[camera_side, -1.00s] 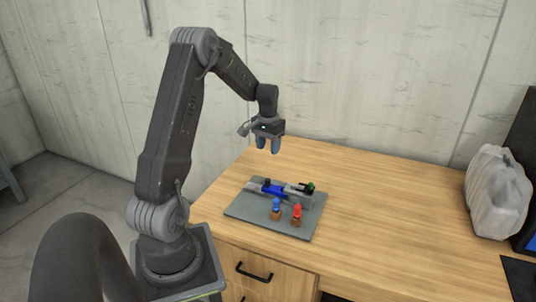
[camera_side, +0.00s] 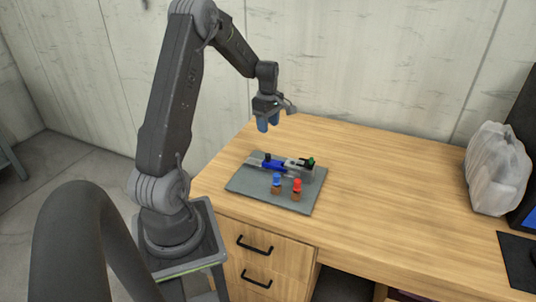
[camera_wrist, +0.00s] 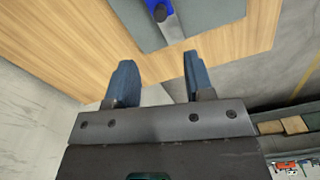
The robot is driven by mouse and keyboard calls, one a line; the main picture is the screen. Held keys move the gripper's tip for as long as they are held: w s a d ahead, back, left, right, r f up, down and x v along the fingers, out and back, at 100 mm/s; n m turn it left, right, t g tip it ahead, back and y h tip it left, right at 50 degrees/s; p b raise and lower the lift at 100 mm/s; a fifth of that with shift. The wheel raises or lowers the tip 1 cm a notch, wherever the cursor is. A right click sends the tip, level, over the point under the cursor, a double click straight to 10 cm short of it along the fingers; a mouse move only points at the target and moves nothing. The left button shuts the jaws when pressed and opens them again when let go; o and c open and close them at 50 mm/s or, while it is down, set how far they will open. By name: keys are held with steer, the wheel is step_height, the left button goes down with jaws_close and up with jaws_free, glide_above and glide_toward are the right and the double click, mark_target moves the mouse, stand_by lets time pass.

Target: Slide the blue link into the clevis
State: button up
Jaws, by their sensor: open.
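The blue link (camera_side: 273,165) lies on the grey board, with a black knob at its left end. Its right end is by the pale grey clevis (camera_side: 291,163); I cannot tell whether it is inside. A green-topped part (camera_side: 310,161) stands at the clevis's right end. My gripper (camera_side: 268,126) is open and empty, in the air above and behind the board. In the wrist view, my gripper (camera_wrist: 157,72) shows two blue fingers spread apart. A bit of the blue link (camera_wrist: 153,4) shows at the top edge there; the clevis is out of that view.
The grey board (camera_side: 246,184) lies near the desk's front left edge. A blue-topped peg (camera_side: 277,178) and a red-topped peg (camera_side: 297,185) stand in brown blocks in front of the link. A pale plastic bag (camera_side: 497,168) is far right. The desk between is clear.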

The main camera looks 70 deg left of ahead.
mark_target(268, 154)
step_height(268, 154, down, 12)
steer(key=shift+f, duration=0.25)
stand_by(0.3)
jaws_close()
stand_by(0.4)
